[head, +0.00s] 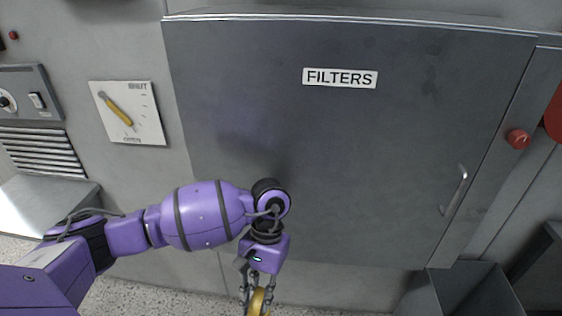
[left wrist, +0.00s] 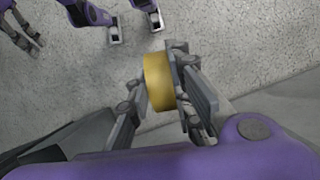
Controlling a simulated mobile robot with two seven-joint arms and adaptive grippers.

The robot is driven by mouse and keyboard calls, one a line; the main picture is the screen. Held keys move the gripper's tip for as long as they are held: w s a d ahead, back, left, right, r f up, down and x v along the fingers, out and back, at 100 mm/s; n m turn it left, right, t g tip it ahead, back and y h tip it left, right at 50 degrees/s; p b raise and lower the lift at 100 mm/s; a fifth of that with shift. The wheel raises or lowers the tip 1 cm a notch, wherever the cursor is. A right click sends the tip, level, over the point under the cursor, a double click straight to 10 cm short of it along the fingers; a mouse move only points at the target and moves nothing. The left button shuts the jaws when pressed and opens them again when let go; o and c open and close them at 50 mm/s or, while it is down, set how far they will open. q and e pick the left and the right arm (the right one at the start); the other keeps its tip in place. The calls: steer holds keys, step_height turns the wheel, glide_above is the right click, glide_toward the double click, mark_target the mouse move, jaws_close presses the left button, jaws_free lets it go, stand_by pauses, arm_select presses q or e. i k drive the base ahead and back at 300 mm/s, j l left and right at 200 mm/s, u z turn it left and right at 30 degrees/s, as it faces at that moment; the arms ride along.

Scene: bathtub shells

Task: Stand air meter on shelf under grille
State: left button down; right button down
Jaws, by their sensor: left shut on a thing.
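A yellow round-sided thing, which I take for the air meter (head: 257,301), is between the fingers of my left gripper (head: 257,292) at the bottom of the head view. The left wrist view shows its yellow side (left wrist: 158,82) with a finger on each side; its face is hidden. My left gripper is shut on it, in front of the grey cabinet. The shelf (head: 42,205) is a grey ledge at the left edge, below the slatted grille (head: 42,150). The gripper is well right of the shelf. My right gripper (left wrist: 27,36) shows small at the wrist view's upper left.
A large grey cabinet labelled FILTERS (head: 340,78) fills the middle, with a handle (head: 455,190) at right. A grey open bin (head: 460,290) stands lower right. Speckled floor lies below.

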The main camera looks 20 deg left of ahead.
mark_target(20, 208)
steer(key=j+u, duration=0.2)
steer(key=j, duration=1.65)
steer(key=j+u, duration=0.25)
steer(key=j, duration=1.65)
